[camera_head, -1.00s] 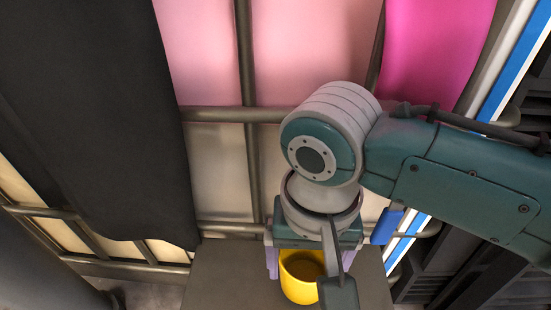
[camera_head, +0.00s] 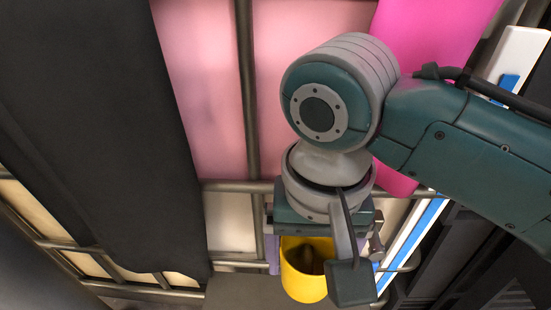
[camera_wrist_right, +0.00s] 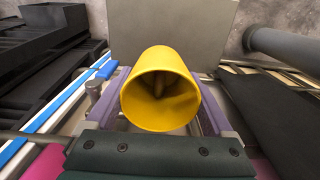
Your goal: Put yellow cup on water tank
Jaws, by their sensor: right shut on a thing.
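The yellow cup (camera_head: 304,280) is in my right gripper (camera_head: 320,262), low in the head view. The right wrist view shows the cup's open mouth (camera_wrist_right: 160,103) facing the camera, between two purple fingers. My right gripper is shut on the cup; the arm hides part of it in the head view. The water tank (camera_head: 200,95) has pink and cream walls inside a metal bar cage and fills the middle of the head view behind the arm. My left gripper is not in view.
A black cover (camera_head: 90,130) hangs over the left of the tank. A grey flat panel (camera_head: 240,290) lies below the cup and also shows behind it in the right wrist view (camera_wrist_right: 205,30). A white and blue strip (camera_head: 415,235) and dark crates stand at the right.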

